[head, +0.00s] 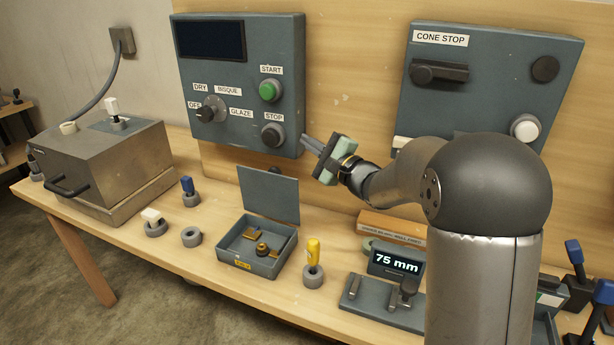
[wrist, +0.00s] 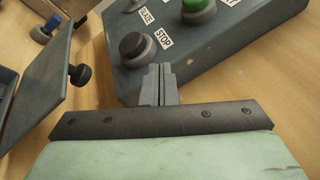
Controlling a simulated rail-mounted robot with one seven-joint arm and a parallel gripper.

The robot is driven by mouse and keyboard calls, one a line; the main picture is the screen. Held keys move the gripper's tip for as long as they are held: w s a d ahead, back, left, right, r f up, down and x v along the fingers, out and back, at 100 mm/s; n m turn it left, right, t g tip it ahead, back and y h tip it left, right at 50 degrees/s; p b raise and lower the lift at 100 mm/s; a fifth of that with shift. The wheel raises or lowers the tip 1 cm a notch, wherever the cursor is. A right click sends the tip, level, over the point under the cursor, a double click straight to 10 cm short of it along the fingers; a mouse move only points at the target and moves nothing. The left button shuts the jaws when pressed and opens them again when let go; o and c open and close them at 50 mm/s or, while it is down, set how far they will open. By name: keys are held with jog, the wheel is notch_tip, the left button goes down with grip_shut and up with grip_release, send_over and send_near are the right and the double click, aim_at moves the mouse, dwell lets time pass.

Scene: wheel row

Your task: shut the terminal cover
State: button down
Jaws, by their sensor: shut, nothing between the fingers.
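The terminal cover (head: 268,194) is a flat grey hinged lid standing upright, open, at the back of a small grey box (head: 237,265) with a yellow label. Brass-coloured parts lie exposed inside the box. In the wrist view the cover (wrist: 42,115) is at the left, with a dark round knob (wrist: 78,75) at its outer face. My gripper (head: 308,143) is above and to the right of the cover, apart from it, near the lower right corner of the control panel. In the wrist view its fingers (wrist: 158,82) are together and empty.
The control panel (head: 240,135) with START and STOP buttons is close to my fingertips. A yellow-handled tool (head: 313,255) stands right of the box. A grey ring (head: 191,237) and blue-topped piece (head: 188,188) are to its left. A metal kiln-like box (head: 130,165) stands further left.

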aim_at(273, 191)
jog(key=w+d+f+n+g+b, duration=0.1)
jog(key=d+f+n+b, duration=0.15)
jog(key=f, duration=0.25)
jog(key=d+f+n+g+b, duration=0.1)
jog(key=f+n+b, duration=0.25)
jog(key=f, duration=0.25)
jog(key=w+a+p, duration=0.3)
jog(key=a, duration=0.5)
jog(key=shift+a+n+p, duration=0.3)
jog(key=shift+a+n, duration=0.05)
jog(key=shift+n, duration=0.05)
jog(key=shift+s+a+b, duration=0.1)
jog(key=shift+b, duration=0.2)
